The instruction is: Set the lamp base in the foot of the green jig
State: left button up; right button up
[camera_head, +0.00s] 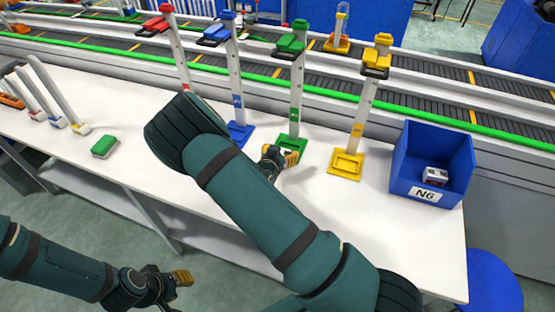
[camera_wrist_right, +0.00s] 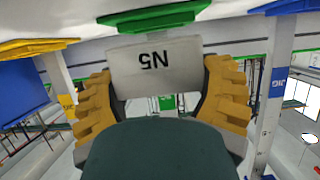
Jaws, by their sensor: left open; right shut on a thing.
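The green jig (camera_head: 296,100) stands upright on the table, with a green foot (camera_head: 299,148) and a green clamp head. My right gripper (camera_head: 280,158) is at the front of this foot. In the right wrist view, its yellow fingers (camera_wrist_right: 164,100) are shut on the lamp base (camera_wrist_right: 155,68), a pale block marked N5 that appears upside down. The green foot (camera_wrist_right: 153,17) shows close behind the block; whether they touch cannot be told. In the head view the base is mostly hidden by the gripper. My left gripper (camera_head: 182,278) is open and empty, low in front of the table.
The blue jig (camera_head: 237,90) and yellow jig (camera_head: 362,115) flank the green one; a red jig (camera_head: 178,50) stands further left. A blue N6 bin (camera_head: 408,165) holds a small block (camera_head: 436,175). A green block (camera_head: 104,146) lies left. The conveyor (camera_head: 330,75) runs behind.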

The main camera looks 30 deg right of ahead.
jog(key=shift+w+d+b, duration=0.2)
jog(key=shift+w+d, duration=1)
jog(key=shift+d, duration=0.2)
jog(key=shift+w+d+b, duration=0.15)
jog(key=shift+w+d, duration=1.05)
jog(key=shift+d, duration=0.15)
jog(key=shift+f+b, duration=0.4)
jog(key=shift+b, duration=0.1)
jog(key=shift+s, duration=0.1)
dwell(0.3)
jog(key=shift+r, duration=0.3)
dwell(0.7)
jog(key=shift+f, duration=0.3)
dwell(0.5)
dwell(0.5)
jog(key=shift+r, duration=0.3)
dwell(0.6)
jog(key=shift+f+b, duration=0.3)
jog(key=shift+b, duration=0.05)
dwell(0.6)
